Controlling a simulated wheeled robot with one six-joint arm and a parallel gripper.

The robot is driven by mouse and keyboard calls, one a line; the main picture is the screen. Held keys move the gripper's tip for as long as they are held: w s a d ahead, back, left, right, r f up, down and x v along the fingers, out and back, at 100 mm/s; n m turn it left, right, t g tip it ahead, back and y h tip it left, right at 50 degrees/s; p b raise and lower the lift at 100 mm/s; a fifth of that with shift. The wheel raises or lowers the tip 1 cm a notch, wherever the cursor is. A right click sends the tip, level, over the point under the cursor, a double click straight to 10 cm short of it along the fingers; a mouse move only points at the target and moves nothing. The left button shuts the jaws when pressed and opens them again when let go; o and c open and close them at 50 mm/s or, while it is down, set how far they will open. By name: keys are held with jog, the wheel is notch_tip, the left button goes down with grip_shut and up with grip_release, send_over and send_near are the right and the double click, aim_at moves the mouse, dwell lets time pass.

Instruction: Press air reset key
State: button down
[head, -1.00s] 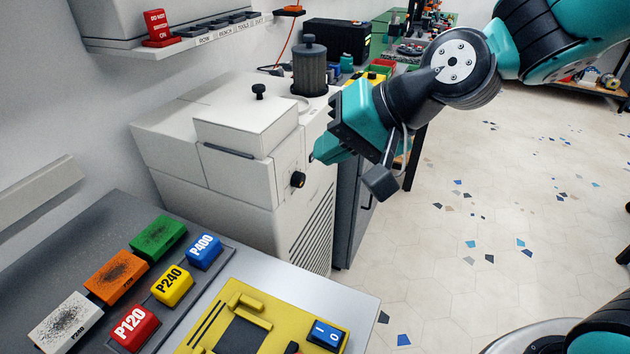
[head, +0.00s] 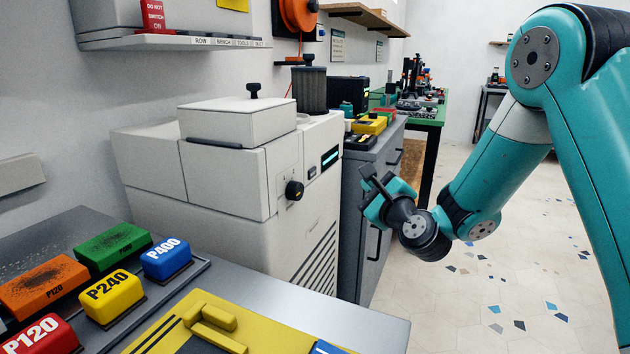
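A white machine (head: 235,240) stands at left centre. Its front has a black knob (head: 294,190), a lit display (head: 330,158) and a small mark or button beside it that is too small to read. I cannot pick out a key labelled air reset. My gripper (head: 372,192) is right of the machine, in front of the grey cabinet, and looks apart from the machine. Its fingers are turned away or hidden, so their opening does not show.
A grey bench (head: 275,285) in the foreground carries coloured sanding blocks, such as the blue P400 block (head: 166,259), and a yellow fixture (head: 175,325). A grey cabinet (head: 365,175) stands beyond the machine. A shelf (head: 180,30) hangs at upper left. The floor at right is open.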

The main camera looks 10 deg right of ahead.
aim_at(313, 173)
jog(key=w+a+p, duration=0.5)
jog(key=a+p, duration=0.2)
jog(key=p, duration=1.2)
jog(key=shift+r+p, duration=0.2)
jog(key=shift+p, duration=0.2)
jog(key=shift+a+f, duration=0.1)
jog(key=shift+f, duration=0.1)
jog(key=shift+w+a+r+p, duration=0.15)
jog(key=shift+w+p, duration=0.1)
jog(key=shift+p, duration=1.1)
dwell(0.4)
jog(key=shift+w+a+p, duration=0.1)
jog(key=shift+a+p, duration=0.05)
jog(key=shift+p, duration=2.45)
jog(key=shift+p, duration=0.65)
